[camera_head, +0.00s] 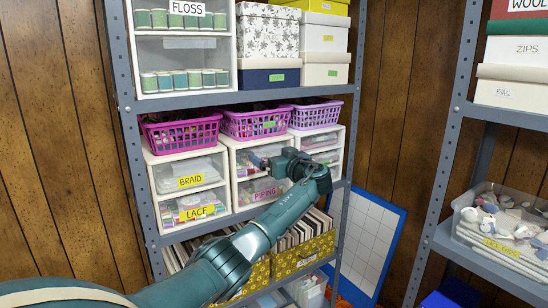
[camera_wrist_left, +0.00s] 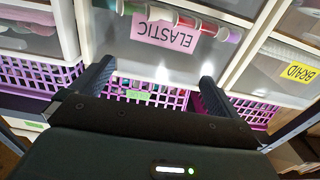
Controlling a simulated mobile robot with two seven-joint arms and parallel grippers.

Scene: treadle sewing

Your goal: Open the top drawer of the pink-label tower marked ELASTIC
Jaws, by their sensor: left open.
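The pink-label tower (camera_head: 227,178) stands in the middle of the shelf, between two other drawer towers. Its lower drawer has a pink PIPING label (camera_head: 266,194). In the head view my left gripper (camera_head: 264,162) is in front of its top drawer and hides that drawer's label. In the left wrist view, which is upside down, the pink ELASTIC label (camera_wrist_left: 165,33) is on the clear front of the top drawer (camera_wrist_left: 140,62), with colored rolls behind it. The drawer looks shut. My left gripper (camera_wrist_left: 152,84) is open and empty, its fingers spread before the drawer front. Contact cannot be told.
A purple basket (camera_head: 255,124) sits on top of the tower. The BRAID and LACE tower (camera_head: 150,180) stands to the left. Yellow boxes of cards (camera_head: 300,258) are on the shelf below. Grey shelf uprights (camera_head: 345,150) stand at the sides.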

